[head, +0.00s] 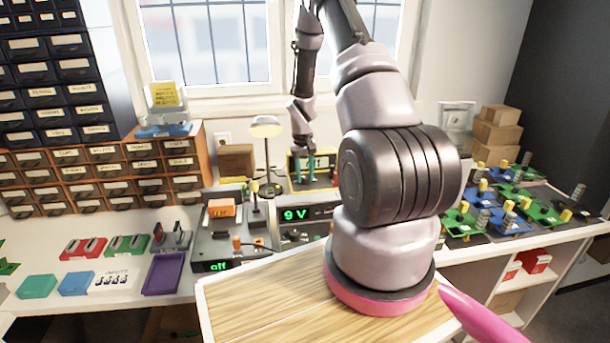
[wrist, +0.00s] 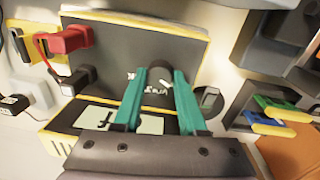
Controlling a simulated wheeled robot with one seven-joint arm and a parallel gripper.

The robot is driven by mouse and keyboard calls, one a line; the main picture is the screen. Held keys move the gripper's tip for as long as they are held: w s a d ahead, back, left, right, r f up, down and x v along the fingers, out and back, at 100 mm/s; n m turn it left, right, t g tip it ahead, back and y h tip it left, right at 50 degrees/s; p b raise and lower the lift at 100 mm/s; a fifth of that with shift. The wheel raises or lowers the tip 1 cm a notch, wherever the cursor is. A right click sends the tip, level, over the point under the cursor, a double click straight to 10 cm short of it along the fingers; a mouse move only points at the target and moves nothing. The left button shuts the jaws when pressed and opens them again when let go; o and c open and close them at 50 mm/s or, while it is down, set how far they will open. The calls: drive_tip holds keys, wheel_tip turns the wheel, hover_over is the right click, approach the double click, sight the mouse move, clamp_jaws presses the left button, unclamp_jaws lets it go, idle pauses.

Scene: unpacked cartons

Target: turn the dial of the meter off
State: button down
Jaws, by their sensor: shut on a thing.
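The meter has a dark face and yellow edges. It stands at the back of the bench in the head view, with its yellow casing (head: 325,158) partly behind my gripper (head: 304,168). In the wrist view the meter's dark face (wrist: 110,55) fills the middle. My gripper (wrist: 158,84) has its teal fingers on either side of the dark round dial (wrist: 158,73) and is shut on it. White marks on the face show between the fingers. The pale display (wrist: 95,117) is partly hidden by the fingers, and its full reading cannot be told.
A red plug (wrist: 70,39) with a lead sits at the meter's edge. In the head view, a device reading "9 V" (head: 295,214) and a box reading "off" (head: 218,266) stand in front. A lamp (head: 266,128) and cardboard box (head: 236,160) are to the left.

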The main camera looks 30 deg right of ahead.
drive_tip(key=shift+c, duration=2.3)
unclamp_jaws()
drive_tip(key=shift+r, duration=0.1)
wheel_tip(320, 180, up, 11)
drive_tip(key=shift+a+f, duration=0.2)
drive_tip(key=shift+a, duration=0.1)
wheel_tip(320, 180, up, 11)
drive_tip(key=t, duration=0.2)
hover_over(303, 177)
drive_tip(key=s+a, duration=0.3)
drive_tip(key=s+a+r+m+t, duration=0.1)
drive_tip(key=s+a+r, duration=0.15)
drive_tip(key=r, duration=0.25)
drive_tip(key=s+a+r, duration=0.1)
drive_tip(key=s+r, duration=0.2)
drive_tip(key=r, duration=0.2)
drive_tip(key=s+a+r+t+y, duration=0.1)
drive_tip(key=s+a+r, duration=0.1)
drive_tip(key=s+r, duration=0.2)
drive_tip(key=s+a+r+t, duration=0.2)
drive_tip(key=s+a+r, duration=0.1)
drive_tip(key=s, duration=0.5)
drive_tip(key=s+a+r+m+t+y, duration=0.1)
drive_tip(key=s+a+r, duration=0.2)
drive_tip(key=s+r, duration=0.2)
drive_tip(key=shift+s+a+y, duration=0.15)
drive_tip(key=shift+s+y, duration=0.15)
drive_tip(key=shift+s, duration=0.75)
